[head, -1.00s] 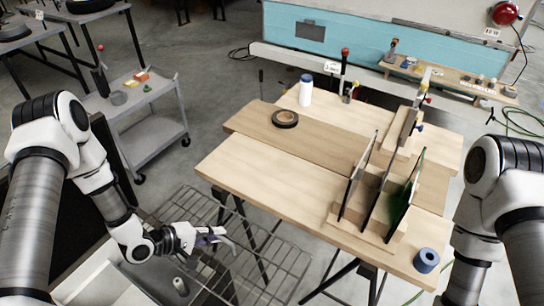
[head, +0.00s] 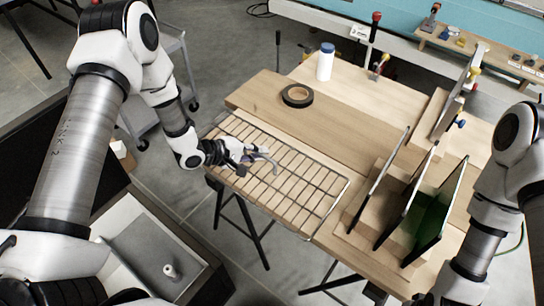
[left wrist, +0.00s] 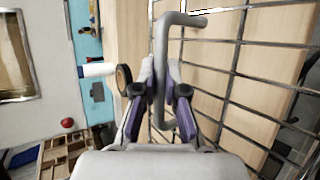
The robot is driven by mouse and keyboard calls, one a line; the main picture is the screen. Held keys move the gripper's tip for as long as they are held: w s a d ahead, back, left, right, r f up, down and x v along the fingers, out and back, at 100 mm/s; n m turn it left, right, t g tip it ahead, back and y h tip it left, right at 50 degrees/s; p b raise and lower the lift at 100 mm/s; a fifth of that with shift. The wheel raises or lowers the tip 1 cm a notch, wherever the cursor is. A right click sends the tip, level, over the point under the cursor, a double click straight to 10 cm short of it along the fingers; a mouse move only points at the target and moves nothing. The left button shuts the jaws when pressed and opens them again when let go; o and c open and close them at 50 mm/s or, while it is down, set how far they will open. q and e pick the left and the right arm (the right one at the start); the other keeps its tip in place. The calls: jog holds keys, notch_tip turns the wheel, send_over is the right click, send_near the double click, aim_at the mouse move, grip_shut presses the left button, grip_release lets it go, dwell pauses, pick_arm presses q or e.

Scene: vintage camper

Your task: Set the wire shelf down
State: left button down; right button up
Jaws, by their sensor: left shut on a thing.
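The wire shelf (head: 293,182), a dark metal grid with a rim, lies over the near left part of the wooden workbench (head: 350,135). It looks roughly flat, its left end reaching toward the bench's left edge. I cannot tell whether it touches the wood. My left gripper (head: 262,158) is at the shelf's left part. In the left wrist view, its purple-padded fingers (left wrist: 161,92) are closed around a grey bent bar (left wrist: 161,60), with the shelf's wires (left wrist: 232,75) to the right. My right gripper is not visible; only the right arm shows.
A roll of dark tape (head: 298,95) and a white bottle with blue cap (head: 325,62) stand behind the shelf. A wooden rack with upright panes (head: 432,215) stands close to its right end. A grey cart is partly hidden behind my left arm.

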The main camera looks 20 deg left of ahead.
aim_at(276, 150)
pick_arm(q)
jog(key=w, duration=0.2)
jog(key=w+d+f+b, duration=0.1)
jog(key=w, duration=0.1)
jog(key=w+d, duration=0.1)
jog(key=w, duration=0.1)
jog(key=shift+f+b, duration=0.35)
jog(key=shift+f, duration=0.05)
jog(key=f+b, duration=0.2)
jog(key=b, duration=0.1)
jog(key=shift+s+f, duration=0.35)
jog(key=shift+w, duration=0.25)
jog(key=c, duration=1.2)
grip_release()
jog(key=shift+s+r, duration=0.1)
jog(key=shift+s, duration=0.1)
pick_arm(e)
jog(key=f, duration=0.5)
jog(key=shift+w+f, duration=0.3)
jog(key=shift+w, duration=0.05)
